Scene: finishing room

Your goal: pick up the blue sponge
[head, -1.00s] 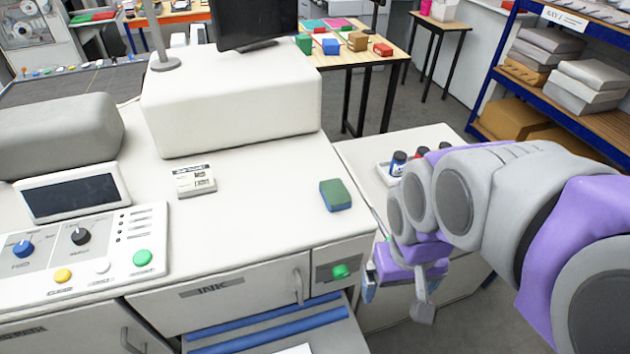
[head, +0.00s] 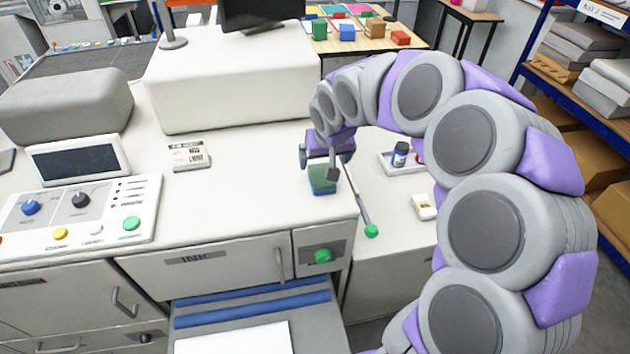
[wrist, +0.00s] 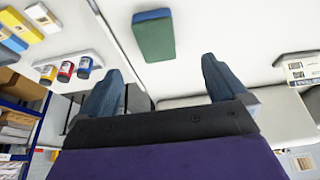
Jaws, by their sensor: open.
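The blue sponge (head: 323,181) has a green top layer and a blue lower layer. It lies on the white machine top near its right front edge, partly hidden by my gripper in the head view. In the wrist view the sponge (wrist: 153,36) is whole, just beyond the fingertips and a little left of the middle between them. My gripper (head: 326,162) is above the sponge in the head view. In the wrist view my gripper (wrist: 164,68) is open, its two fingers apart with nothing between them.
A small labelled box (head: 188,156) lies left of the sponge. A control panel (head: 80,215) is at the left and a large white housing (head: 232,85) behind. A lever with a green knob (head: 371,231) stands right of the machine edge. A tray with bottles (head: 402,162) is further right.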

